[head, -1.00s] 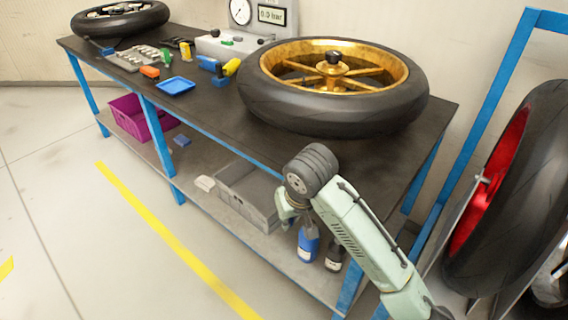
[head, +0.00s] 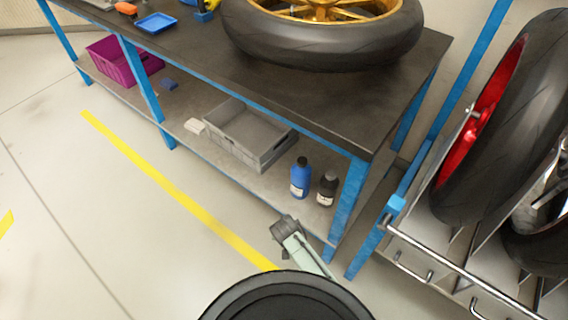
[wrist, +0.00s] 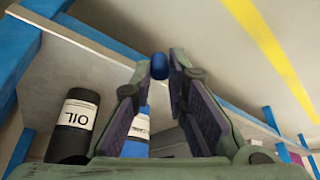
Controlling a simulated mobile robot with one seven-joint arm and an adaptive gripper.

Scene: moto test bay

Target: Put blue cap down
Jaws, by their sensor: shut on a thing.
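The small blue cap (wrist: 160,66) shows between the fingertips in the wrist view. My gripper (wrist: 161,72) is shut on it, with the pads on either side. In the head view only part of my arm shows, low in front of the bench; the gripper's fingers and the cap cannot be made out there. A blue bottle with a dark top (head: 300,178) stands on the bench's lower shelf (head: 225,148). In the wrist view the blue bottle (wrist: 137,130) is partly hidden behind the left finger.
A black oil bottle (head: 327,188) stands beside the blue one. A grey crate (head: 278,152) and a purple crate (head: 101,50) are on the lower shelf. A blue bench leg (head: 347,200) and a wheel rack (head: 470,268) are to the right. Floor left of the yellow line (head: 180,208) is clear.

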